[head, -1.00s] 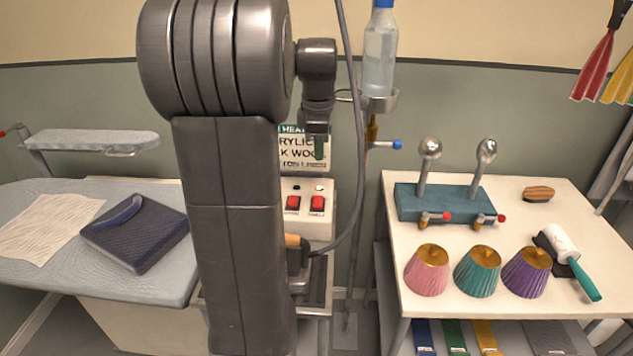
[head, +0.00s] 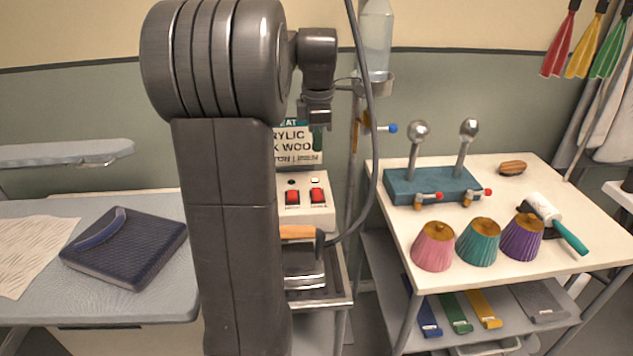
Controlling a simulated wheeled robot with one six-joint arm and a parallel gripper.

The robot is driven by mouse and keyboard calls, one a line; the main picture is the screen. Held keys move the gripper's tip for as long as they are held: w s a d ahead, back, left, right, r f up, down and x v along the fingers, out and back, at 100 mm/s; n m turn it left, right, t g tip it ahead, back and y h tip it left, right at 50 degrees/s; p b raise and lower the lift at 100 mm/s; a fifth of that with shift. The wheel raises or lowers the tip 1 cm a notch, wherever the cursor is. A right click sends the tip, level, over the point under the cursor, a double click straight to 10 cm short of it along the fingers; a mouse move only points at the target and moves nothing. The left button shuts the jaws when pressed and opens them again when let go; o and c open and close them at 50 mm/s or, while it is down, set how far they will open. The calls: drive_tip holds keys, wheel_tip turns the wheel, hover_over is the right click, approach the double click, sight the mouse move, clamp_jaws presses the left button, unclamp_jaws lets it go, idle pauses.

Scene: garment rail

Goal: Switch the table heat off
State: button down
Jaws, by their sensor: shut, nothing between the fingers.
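A pale control box (head: 323,218) stands behind my arm, with two red rocker switches side by side. The left switch (head: 292,197) has a dark round lamp above it. The right switch (head: 317,195) has a pale, bright lamp above it. The small labels below them are too blurred to read surely. My gripper (head: 318,140) points down above the box, in front of the sign, apart from the switches; its fingers are shut and empty. The grey padded pressing table (head: 140,308) is at left, partly hidden by my arm.
An iron with a wooden handle (head: 298,232) stands below the box. A hanging bottle (head: 377,40) and a hose are close right of my gripper. The right table (head: 400,297) carries a lever block (head: 432,187) and three pleated cups.

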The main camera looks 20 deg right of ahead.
sight(317, 190)
drive_tip(key=f, duration=0.4)
drive_tip(key=w+f, duration=0.1)
drive_tip(key=f, duration=0.7)
drive_tip(key=shift+w+d+f, duration=0.2)
drive_tip(key=shift+w+f, duration=0.05)
drive_tip(key=shift+f, duration=0.15)
drive_tip(key=shift+f, duration=0.1)
